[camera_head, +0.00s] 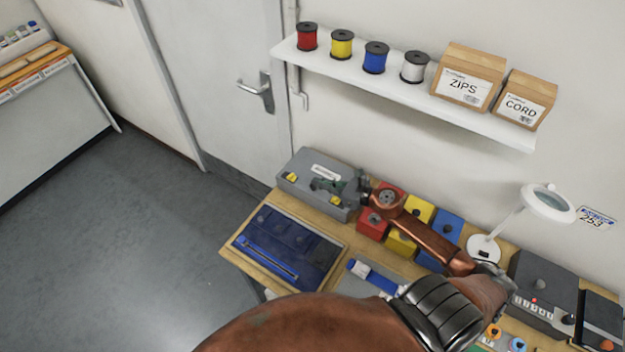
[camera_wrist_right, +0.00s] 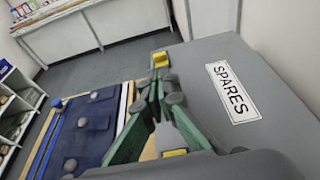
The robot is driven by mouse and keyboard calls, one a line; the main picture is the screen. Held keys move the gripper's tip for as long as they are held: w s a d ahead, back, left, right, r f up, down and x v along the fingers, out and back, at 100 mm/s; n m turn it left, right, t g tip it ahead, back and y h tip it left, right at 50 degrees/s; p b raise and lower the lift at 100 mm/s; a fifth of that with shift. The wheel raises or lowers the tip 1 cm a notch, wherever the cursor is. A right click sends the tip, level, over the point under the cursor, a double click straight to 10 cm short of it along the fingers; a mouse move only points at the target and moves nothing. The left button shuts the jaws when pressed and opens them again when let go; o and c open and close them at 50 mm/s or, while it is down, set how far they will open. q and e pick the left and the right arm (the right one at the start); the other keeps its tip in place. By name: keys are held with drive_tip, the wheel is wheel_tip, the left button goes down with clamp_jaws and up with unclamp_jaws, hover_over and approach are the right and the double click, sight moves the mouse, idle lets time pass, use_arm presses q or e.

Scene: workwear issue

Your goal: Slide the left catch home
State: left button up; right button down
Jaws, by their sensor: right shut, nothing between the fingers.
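The grey box labelled SPARES (camera_head: 322,169) stands at the back left of the bench with its lid down; it fills the right of the wrist view (camera_wrist_right: 230,60). Two yellow catches sit along its front edge. The left catch (camera_head: 291,177) is the far one in the wrist view (camera_wrist_right: 160,60); the right catch (camera_head: 336,201) is the near one (camera_wrist_right: 174,153), partly hidden by my fingers. My right gripper (camera_head: 317,184) is shut and empty over the front of the box. Its green fingertips (camera_wrist_right: 152,88) point toward the left catch; whether they touch it I cannot tell. My left gripper is not in view.
Red, yellow and blue bins (camera_head: 421,210) stand right of the box, under my arm. A magnifier lamp (camera_head: 548,203) stands farther right. A shelf (camera_head: 400,92) hangs above.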

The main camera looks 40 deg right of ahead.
approach(293, 175)
drive_tip(key=x, duration=0.3)
drive_tip(key=shift+r+p, duration=0.2)
drive_tip(key=shift+p, duration=0.2)
drive_tip(key=shift+x, duration=1.1)
drive_tip(key=shift+w+a+f, duration=0.15)
drive_tip(key=shift+w+f, duration=0.05)
drive_tip(key=shift+w, duration=0.05)
drive_tip(key=shift+w+a+f, duration=0.1)
drive_tip(key=shift+w+f, duration=0.1)
drive_tip(key=shift+w, duration=0.1)
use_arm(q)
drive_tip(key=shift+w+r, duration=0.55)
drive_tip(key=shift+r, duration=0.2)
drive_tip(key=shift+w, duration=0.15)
